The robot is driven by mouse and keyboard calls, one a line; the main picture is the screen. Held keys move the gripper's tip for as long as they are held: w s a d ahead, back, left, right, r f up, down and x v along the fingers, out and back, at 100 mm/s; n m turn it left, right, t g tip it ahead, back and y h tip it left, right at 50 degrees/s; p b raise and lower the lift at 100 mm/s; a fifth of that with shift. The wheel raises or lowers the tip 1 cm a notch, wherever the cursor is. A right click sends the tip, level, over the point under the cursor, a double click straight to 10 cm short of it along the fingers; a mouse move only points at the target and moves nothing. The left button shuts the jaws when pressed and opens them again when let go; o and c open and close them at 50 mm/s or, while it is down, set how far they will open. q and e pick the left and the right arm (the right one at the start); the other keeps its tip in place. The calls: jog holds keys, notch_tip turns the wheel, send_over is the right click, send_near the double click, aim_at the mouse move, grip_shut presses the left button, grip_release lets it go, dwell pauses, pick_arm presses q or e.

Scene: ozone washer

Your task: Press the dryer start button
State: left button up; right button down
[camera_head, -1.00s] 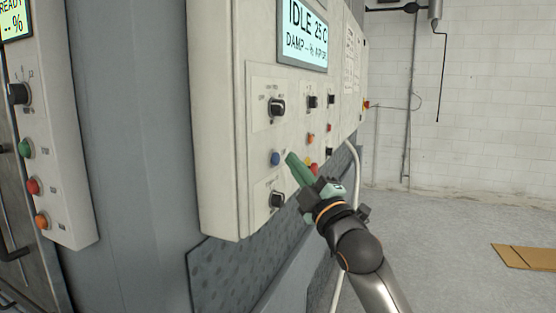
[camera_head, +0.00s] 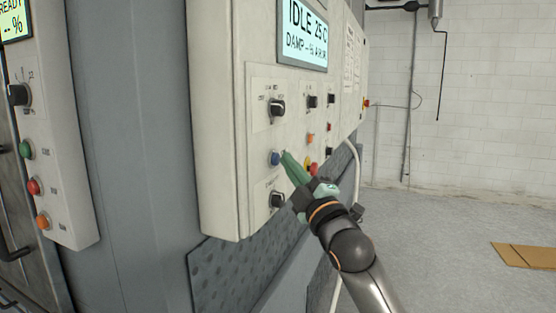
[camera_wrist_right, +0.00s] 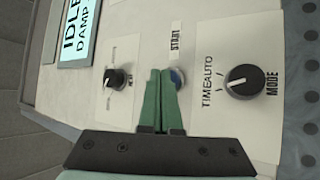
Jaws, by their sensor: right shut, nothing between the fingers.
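My left gripper is not in view.
A black knob (camera_head: 277,107) is above the button and another (camera_head: 276,200) below, marked MODE in the wrist view (camera_wrist_right: 244,82). The display (camera_head: 303,32) reads IDLE 25 C. A second panel (camera_head: 62,205) with green, red and orange buttons stands left. Floor at right is mostly clear.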

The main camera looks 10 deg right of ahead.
jog(key=shift+w+a, duration=0.2)
jog(key=shift+a, duration=0.15)
dwell(0.3)
jog(key=shift+d, duration=0.1)
jog(key=shift+s+d+p, duration=0.35)
jog(key=shift+s+d, duration=0.2)
jog(key=shift+d, duration=0.15)
jog(key=s+d, duration=0.1)
jog(key=d, duration=0.1)
jog(key=s+d+p, duration=0.1)
jog(key=d, duration=0.1)
jog(key=shift+s, duration=0.4)
jog(key=shift+f, duration=0.1)
dwell(0.6)
